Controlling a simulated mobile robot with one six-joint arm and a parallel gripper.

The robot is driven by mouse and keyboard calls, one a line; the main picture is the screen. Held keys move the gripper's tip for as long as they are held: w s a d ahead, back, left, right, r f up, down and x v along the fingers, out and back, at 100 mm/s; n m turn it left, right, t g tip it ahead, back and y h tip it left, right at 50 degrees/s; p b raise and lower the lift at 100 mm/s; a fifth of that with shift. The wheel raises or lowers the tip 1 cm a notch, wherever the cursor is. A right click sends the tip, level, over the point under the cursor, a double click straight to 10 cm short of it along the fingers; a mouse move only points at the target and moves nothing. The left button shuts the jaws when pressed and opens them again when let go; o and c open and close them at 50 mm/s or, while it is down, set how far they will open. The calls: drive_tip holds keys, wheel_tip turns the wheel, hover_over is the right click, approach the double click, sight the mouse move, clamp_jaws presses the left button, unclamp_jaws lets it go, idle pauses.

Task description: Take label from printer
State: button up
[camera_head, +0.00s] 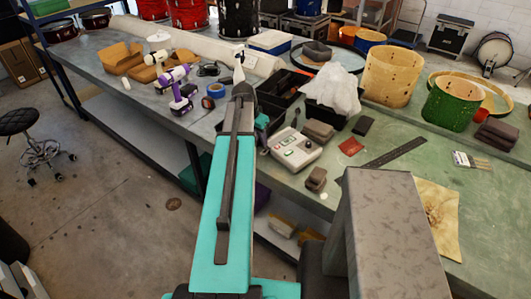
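The printer is most likely the off-white box (295,149) with green and dark buttons on its top. It sits near the front edge of the bench, just right of my arm. I cannot make out a label on it at this size. My teal arm reaches up the middle of the view. A small dark and teal part (262,122) shows beside its far end, up and left of the printer, and seems to be my gripper. Its fingers are mostly hidden behind the arm, and I cannot see anything held.
Black bins (283,90) and a white cloth (334,88) stand behind the printer. Brown blocks (318,131), a red sandpaper piece (351,146) and a dark ruler (395,152) lie to its right. Blue tape (216,90) and a purple drill (181,98) are left of my arm.

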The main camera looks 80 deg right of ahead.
sight(264, 152)
drive_tip(key=shift+b+x, duration=2.05)
drive_tip(key=shift+x, duration=2.15)
drive_tip(key=shift+d, duration=0.1)
drive_tip(key=shift+c, duration=0.2)
drive_tip(key=c, duration=0.5)
